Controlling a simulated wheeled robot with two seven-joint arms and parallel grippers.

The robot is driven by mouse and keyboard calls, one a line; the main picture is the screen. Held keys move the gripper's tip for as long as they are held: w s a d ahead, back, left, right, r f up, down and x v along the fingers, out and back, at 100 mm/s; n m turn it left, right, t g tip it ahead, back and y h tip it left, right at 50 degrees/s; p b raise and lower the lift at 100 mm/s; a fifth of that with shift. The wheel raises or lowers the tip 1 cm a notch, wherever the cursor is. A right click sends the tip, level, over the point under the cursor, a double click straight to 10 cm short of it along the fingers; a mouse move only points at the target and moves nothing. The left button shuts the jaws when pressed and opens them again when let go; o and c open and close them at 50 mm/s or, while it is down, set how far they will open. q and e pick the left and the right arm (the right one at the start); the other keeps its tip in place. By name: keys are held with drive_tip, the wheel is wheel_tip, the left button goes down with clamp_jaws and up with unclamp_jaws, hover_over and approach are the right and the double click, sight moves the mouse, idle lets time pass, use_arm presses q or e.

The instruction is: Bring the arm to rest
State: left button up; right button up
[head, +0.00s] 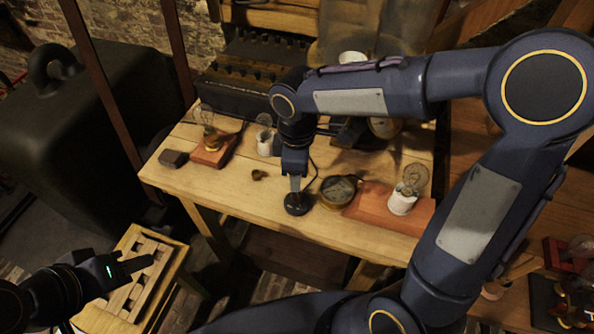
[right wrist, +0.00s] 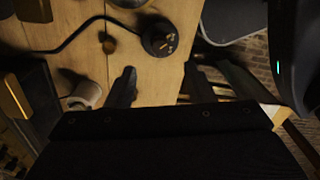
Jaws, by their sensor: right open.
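My right arm reaches in from the right in the head view and bends down over the wooden workbench (head: 235,195). Its gripper (head: 295,184) points down near the bench's front edge, beside a round black plug-like piece (head: 297,204) with a cord. In the right wrist view the gripper (right wrist: 160,70) is open with nothing between its fingers; the black piece (right wrist: 160,38) lies beyond the fingertips. My left gripper (head: 135,265) is at lower left, over a slotted wooden rack (head: 150,247); its finger gap cannot be made out.
A round dial (head: 338,190) and a small brass knob (head: 258,175) lie nearby. A big dark weight-like block (head: 90,140) stands left.

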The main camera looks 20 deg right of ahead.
drive_tip(key=s+d+r+m+t+y, duration=0.1)
drive_tip(key=s+d+r+m+t, duration=0.1)
drive_tip(key=s+m, duration=0.5)
drive_tip(key=s+d+r+m+t+y, duration=0.2)
drive_tip(key=s+d+r+m+t, duration=0.1)
drive_tip(key=s+d+m, duration=0.4)
drive_tip(key=shift+s+d+r+m+y, duration=0.3)
drive_tip(key=shift+s+r+m, duration=0.15)
drive_tip(key=shift+s, duration=0.15)
drive_tip(key=shift+s+a+f+m+t, duration=0.1)
drive_tip(key=shift+s+m+t, duration=0.2)
drive_tip(key=shift+m, duration=0.15)
drive_tip(key=shift+c, duration=0.3)
